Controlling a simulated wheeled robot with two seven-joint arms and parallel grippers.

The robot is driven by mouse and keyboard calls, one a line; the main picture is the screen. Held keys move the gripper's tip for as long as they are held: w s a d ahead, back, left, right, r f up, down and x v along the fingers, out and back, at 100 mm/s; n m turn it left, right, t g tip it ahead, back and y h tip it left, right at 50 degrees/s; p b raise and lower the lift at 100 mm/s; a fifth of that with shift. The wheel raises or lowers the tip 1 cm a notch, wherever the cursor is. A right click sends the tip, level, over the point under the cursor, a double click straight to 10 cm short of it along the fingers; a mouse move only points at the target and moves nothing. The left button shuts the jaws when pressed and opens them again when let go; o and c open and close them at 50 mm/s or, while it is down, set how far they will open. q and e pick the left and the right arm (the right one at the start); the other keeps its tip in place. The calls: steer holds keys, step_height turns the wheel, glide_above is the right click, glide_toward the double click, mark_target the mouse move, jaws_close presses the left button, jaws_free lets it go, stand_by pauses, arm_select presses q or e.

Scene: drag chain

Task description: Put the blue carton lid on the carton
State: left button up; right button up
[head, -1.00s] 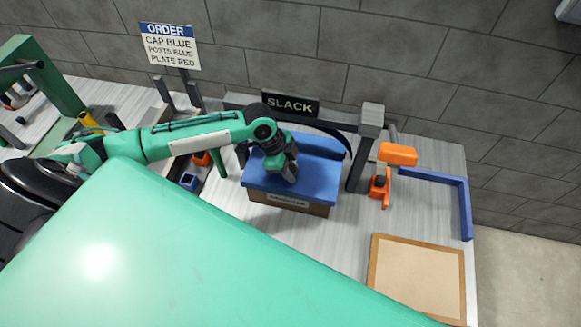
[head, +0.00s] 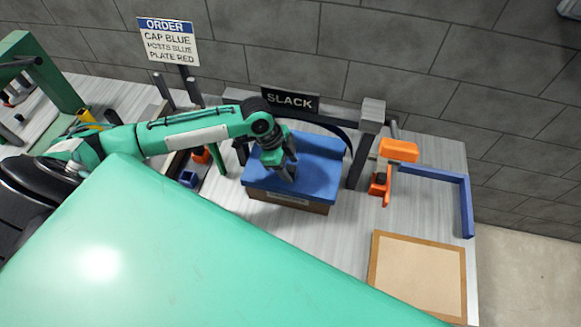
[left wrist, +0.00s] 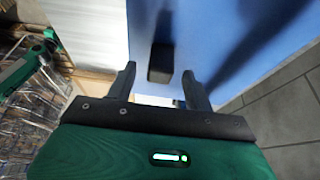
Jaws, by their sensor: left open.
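The blue carton lid (head: 318,178) lies on top of the brown carton (head: 288,204), which stands on the table under the SLACK sign. The lid covers the carton's top, and a raised blue part shows at its back. My left gripper (head: 287,174) is just above the lid, pointing down. In the left wrist view, the two fingers (left wrist: 163,88) are apart, with a small dark knob (left wrist: 161,62) on the blue lid (left wrist: 215,40) showing between and beyond them. Whether the fingers touch the knob cannot be told. My right gripper is not in view.
A dark grey frame with the SLACK sign (head: 290,101) stands behind the carton, its post (head: 362,150) close on the right. An orange clamp-like piece (head: 381,185), a blue L-shaped bar (head: 466,205) and a tan board (head: 418,276) lie further right. An ORDER sign (head: 168,42) stands at the back left.

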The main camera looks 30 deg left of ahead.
arm_select(q)
steer(key=b+v, duration=0.3)
steer(key=v, duration=0.9)
steer(key=shift+r, duration=0.2)
steer(key=shift+s+f, duration=0.1)
